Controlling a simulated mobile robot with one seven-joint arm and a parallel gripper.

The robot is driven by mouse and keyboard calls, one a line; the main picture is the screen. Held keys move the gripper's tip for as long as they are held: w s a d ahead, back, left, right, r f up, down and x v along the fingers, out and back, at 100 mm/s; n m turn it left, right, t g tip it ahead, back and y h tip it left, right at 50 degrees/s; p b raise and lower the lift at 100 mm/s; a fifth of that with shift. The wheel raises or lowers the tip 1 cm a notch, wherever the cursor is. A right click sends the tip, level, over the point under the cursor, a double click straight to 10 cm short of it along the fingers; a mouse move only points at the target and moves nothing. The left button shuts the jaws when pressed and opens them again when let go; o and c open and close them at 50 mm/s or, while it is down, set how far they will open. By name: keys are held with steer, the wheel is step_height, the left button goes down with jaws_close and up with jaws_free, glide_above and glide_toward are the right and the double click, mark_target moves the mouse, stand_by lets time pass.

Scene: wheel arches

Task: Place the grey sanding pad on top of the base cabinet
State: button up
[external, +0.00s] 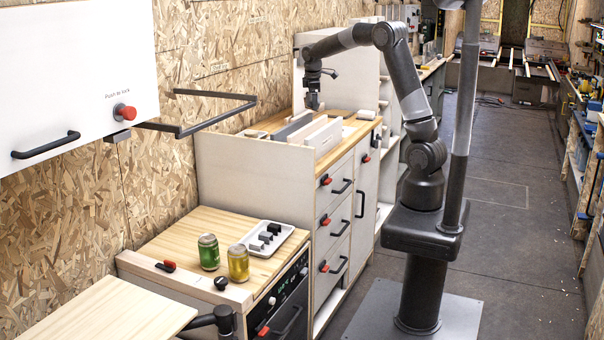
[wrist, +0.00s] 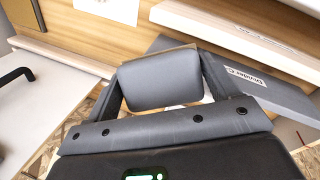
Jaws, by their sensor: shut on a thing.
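The grey sanding pad (wrist: 160,80) is a dark grey block with rounded corners, held between the two fingers of my gripper (wrist: 158,88) in the wrist view. In the external view my gripper (external: 312,102) points down over the wooden top of the drawer cabinet (external: 345,132), which I take to be the base cabinet; the pad is too small there to make out. The wooden top (wrist: 105,38) shows behind the pad in the wrist view. I cannot tell how much gap is under the pad.
Pale and grey divider boards (external: 315,133) stand on the cabinet top below my gripper; a grey one with lettering (wrist: 262,88) shows close to the pad. A small block (external: 366,114) lies at the right. Cans (external: 208,252) and a tray (external: 288,229) occupy the lower counter.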

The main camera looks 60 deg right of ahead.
steer(key=s+d+f+n+h, duration=0.1)
steer(key=s+d+n, duration=0.3)
steer(key=s+d, duration=0.55)
steer(key=s+d+f+n, duration=0.2)
steer(key=s+d+n, duration=0.25)
steer(key=d, duration=0.95)
steer(key=s+d+f+n+h, duration=0.1)
steer(key=s+d+n, duration=0.3)
steer(key=s+d, duration=0.5)
glide_above(361, 123)
steer(key=a, duration=0.2)
steer(key=shift+g, duration=0.4)
steer(key=f, duration=0.6)
steer(key=shift+d+f, duration=0.2)
steer(key=shift+f, duration=0.15)
steer(key=shift+w+f, duration=0.1)
steer(key=shift+f, duration=1.95)
steer(key=shift+f, duration=0.2)
steer(key=o, duration=1.1)
steer(key=shift+r, duration=0.15)
